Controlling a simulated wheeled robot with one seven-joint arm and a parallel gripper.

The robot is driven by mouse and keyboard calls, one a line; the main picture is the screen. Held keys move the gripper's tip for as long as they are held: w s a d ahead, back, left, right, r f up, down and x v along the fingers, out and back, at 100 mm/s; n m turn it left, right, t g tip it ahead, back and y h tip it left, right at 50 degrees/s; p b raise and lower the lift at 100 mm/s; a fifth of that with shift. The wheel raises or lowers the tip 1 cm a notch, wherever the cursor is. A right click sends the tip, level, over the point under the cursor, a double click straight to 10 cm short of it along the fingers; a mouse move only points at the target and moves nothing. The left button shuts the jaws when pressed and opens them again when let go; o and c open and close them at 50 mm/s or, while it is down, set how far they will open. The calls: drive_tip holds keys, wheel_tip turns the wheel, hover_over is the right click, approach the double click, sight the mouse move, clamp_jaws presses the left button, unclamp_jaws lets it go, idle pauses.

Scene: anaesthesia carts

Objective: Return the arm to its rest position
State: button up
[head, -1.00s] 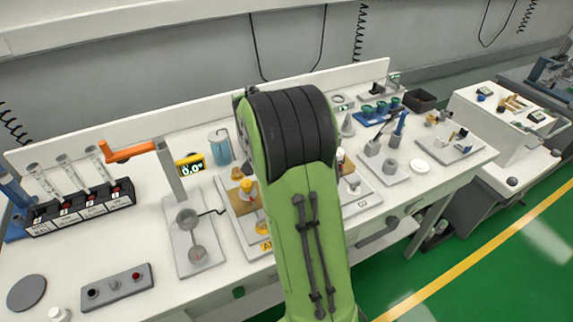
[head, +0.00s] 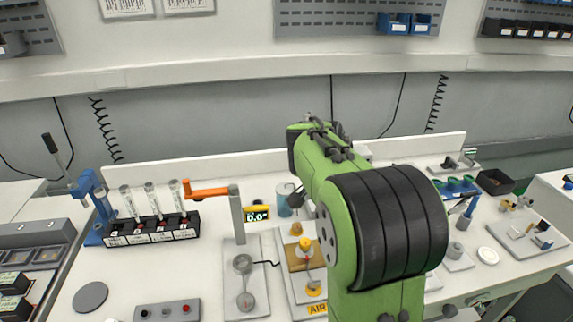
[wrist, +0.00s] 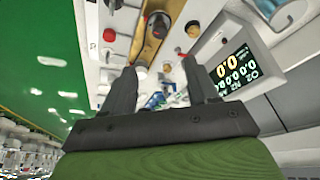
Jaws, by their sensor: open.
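My green arm with its black ribbed joint rises at the centre right in the head view, its upper link reaching away over the white workbench (head: 205,285). My gripper (wrist: 157,70) shows in the wrist view, its two dark fingers apart with nothing held between them. Beyond the fingers is a white panel with small knobs and a black display (wrist: 234,70) with lit digits. In the head view the arm hides part of the bench behind it. I cannot tell from these views whether the fingertips touch anything.
A wall shelf runs behind.

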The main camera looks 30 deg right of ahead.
drive_tip(key=s+a+r+n+t+y, duration=0.2)
drive_tip(key=s+a+n+t+y, duration=0.2)
drive_tip(key=s+a+n, duration=1.1)
drive_tip(key=s+a+p, duration=0.1)
drive_tip(key=s+a, duration=0.2)
drive_tip(key=a, duration=0.2)
drive_tip(key=shift+s, duration=0.25)
drive_tip(key=shift+d, duration=0.15)
